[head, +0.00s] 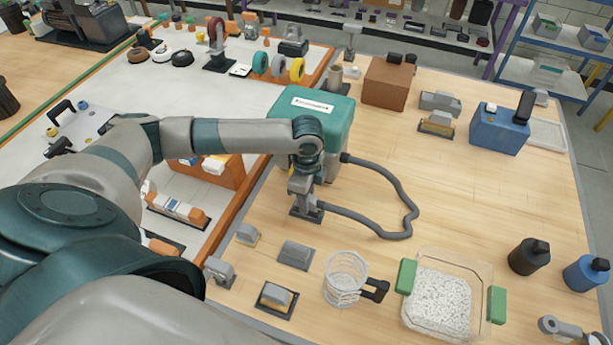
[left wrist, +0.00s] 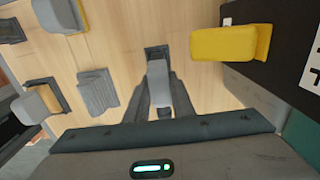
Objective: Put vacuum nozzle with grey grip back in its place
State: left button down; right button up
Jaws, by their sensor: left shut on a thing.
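My left gripper (head: 304,190) is over the table in front of the green-topped feeder box (head: 318,108), pointing down. It is shut on the vacuum nozzle with grey grip; the grey grip (left wrist: 158,85) shows between the two dark fingers in the left wrist view. In the head view the nozzle's dark foot (head: 307,214) shows just below the fingers, and a grey hose (head: 375,230) loops from there back to the box. I cannot tell whether the foot touches the table. My right gripper is not in view.
A wire basket (head: 345,278) and a clear bin of white pellets (head: 440,300) are at the front right. A yellow-gripped piece (left wrist: 225,43) shows in the wrist view. The table's middle right is clear.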

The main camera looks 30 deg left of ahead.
pick_arm(q)
jog(key=shift+f, duration=0.15)
jog(key=c, duration=1.5)
grip_release()
jog(key=shift+o, duration=0.2)
jog(key=shift+r, duration=0.7)
notch_tip(320, 180, up, 16)
jog(key=b, duration=0.4)
jog(key=shift+s, duration=0.1)
